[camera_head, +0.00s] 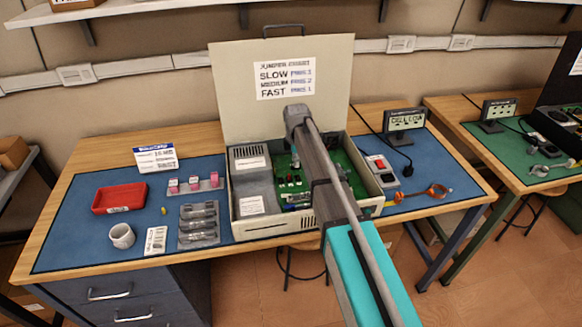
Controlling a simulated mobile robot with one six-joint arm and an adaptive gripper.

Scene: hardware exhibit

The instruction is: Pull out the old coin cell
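An open computer case (262,229) stands on the blue mat, its lid raised at the back. A green circuit board (345,157) lies inside, with small dark and red parts on it. I cannot make out the old coin cell; it is too small or hidden by my arm. My arm reaches over the case from the lower right, its top joint in front of the lid. My gripper is mostly hidden behind the arm, over the board area, and its fingers cannot be made out.
The raised lid (235,95) bears a jumper label. Left on the mat are a red tray (119,198), a grey cup (122,236), pink-labelled small parts (193,184) and a grey rack (199,224). Right are a small display (404,120), a red-buttoned box (381,170) and an orange strap (436,191).

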